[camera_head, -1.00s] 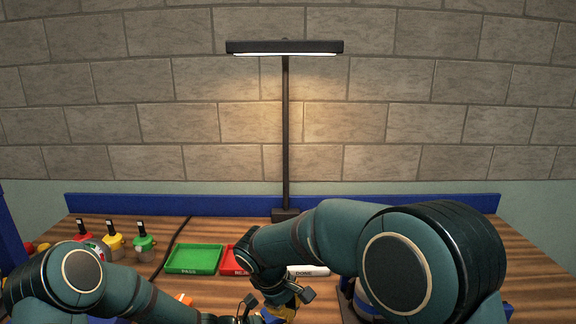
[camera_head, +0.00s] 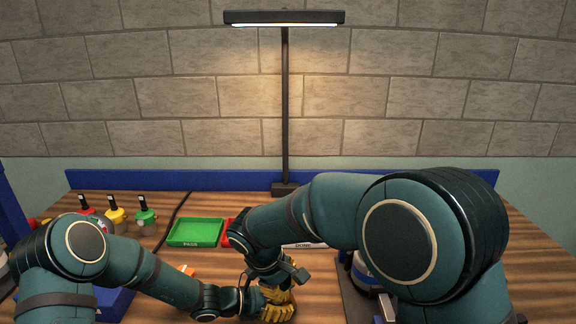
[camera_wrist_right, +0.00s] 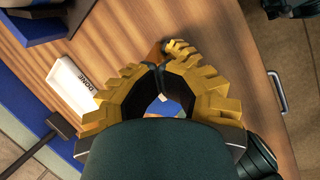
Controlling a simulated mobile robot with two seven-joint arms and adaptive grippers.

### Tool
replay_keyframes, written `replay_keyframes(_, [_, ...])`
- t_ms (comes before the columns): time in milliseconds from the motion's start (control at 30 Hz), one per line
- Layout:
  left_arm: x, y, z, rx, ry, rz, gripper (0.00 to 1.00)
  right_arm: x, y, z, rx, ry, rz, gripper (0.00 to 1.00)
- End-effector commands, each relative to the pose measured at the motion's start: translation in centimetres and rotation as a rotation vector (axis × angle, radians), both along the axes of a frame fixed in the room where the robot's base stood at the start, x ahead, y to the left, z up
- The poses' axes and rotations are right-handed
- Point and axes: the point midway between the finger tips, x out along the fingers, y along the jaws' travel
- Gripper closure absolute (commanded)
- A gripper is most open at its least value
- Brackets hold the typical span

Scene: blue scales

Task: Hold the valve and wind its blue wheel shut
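My right gripper (camera_head: 275,301) points down at the bench's near middle, its yellow fingers low in the head view. In the right wrist view its fingers (camera_wrist_right: 154,75) curve in and their dark tips come close together. A small blue and white patch (camera_wrist_right: 172,107) shows in the gap between them; it may be the wheel, but I cannot be sure. An orange bit (camera_wrist_right: 155,53) shows just beyond the tips. My left gripper (camera_head: 250,302) reaches in beside the right one, and its fingers are mostly hidden. The valve is not clearly seen in the head view.
A green tray (camera_head: 197,232) and a partly hidden red tray (camera_head: 229,232) stand behind the grippers. A white tray (camera_wrist_right: 75,85) lies beside the right hand. Several small colour-topped containers (camera_head: 116,217) stand at the back left. A lamp post (camera_head: 285,120) rises at the back.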

Motion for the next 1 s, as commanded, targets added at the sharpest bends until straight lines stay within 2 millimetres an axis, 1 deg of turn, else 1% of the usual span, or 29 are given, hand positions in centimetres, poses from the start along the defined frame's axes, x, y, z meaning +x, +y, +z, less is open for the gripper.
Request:
replay_keyframes(33, [0.0,-0.2,0.0,-0.003,-0.001,-0.003,0.69,-0.8,0.2,-1.2,-0.007,0.026,0.007,1.00])
replay_keyframes(300, [0.1,-0.3,0.2,-0.005,-0.005,-0.003,0.70,-1.2,0.7,-1.4,-0.005,0.025,0.008,1.00])
replay_keyframes(667, [0.2,-0.3,0.4,-0.007,-0.009,-0.003,0.70,-1.2,0.8,-1.4,-0.004,0.025,0.010,1.00])
replay_keyframes(1000, [0.2,-0.4,0.5,-0.008,-0.011,-0.002,0.69,-1.8,0.4,-1.2,-0.003,0.025,0.012,1.00])
